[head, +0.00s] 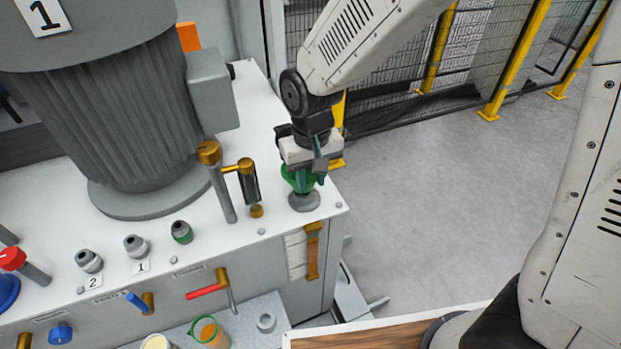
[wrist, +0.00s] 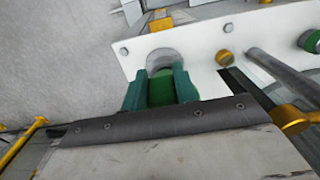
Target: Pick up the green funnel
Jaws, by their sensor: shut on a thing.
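The green funnel (head: 299,180) is at the right end of the white cabinet top, just above a round grey fitting (head: 304,200). My gripper (head: 303,176) points down over it, its fingers shut on the funnel. In the wrist view the green funnel (wrist: 161,88) sits between the two dark green fingers of my gripper (wrist: 161,90), with the grey fitting (wrist: 165,59) just beyond. Part of the funnel is hidden by the fingers. I cannot tell whether its lower end touches the fitting.
A brass-topped pipe (head: 222,185) and a brass-handled cylinder (head: 249,182) stand close left of my gripper. A large grey motor (head: 120,115) is further left. Beakers (head: 208,333) stand on a lower shelf in front. The floor (head: 430,200) to the right is clear.

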